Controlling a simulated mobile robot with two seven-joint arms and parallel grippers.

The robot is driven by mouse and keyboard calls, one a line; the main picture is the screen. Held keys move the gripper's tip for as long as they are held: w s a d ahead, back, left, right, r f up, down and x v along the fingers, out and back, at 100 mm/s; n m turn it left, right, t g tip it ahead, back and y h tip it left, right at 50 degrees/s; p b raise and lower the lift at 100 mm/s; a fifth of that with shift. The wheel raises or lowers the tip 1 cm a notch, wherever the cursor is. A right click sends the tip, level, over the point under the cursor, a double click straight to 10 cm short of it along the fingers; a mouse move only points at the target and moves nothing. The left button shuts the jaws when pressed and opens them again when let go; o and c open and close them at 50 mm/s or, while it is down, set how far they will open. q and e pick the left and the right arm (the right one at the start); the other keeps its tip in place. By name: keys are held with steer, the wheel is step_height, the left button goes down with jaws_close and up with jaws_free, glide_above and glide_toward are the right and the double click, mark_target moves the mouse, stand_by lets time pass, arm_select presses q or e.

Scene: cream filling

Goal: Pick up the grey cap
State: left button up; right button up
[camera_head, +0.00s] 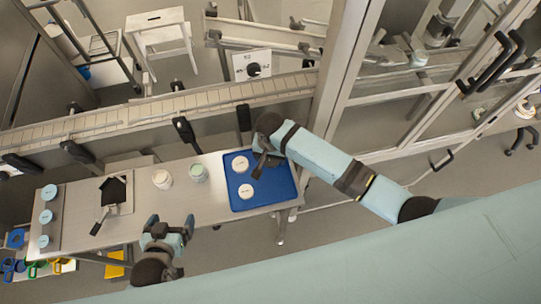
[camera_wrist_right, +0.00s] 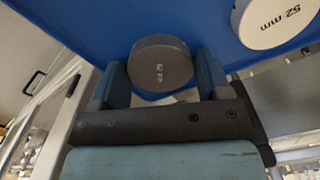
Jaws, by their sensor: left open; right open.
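My left gripper (camera_head: 166,230) is open and empty at the table's front edge.
Two white caps (camera_head: 240,163) (camera_head: 246,191) lie on the tray; one marked "52 mm" (camera_wrist_right: 272,18) is near the grey cap. Two jars (camera_head: 162,180) (camera_head: 198,174) stand left of the tray. Blue-topped containers (camera_head: 47,216) line the table's left end. A conveyor (camera_head: 130,118) runs behind.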

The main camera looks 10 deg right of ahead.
steer(key=c, duration=0.6)
steer(key=shift+o, duration=0.2)
steer(key=shift+r, duration=0.1)
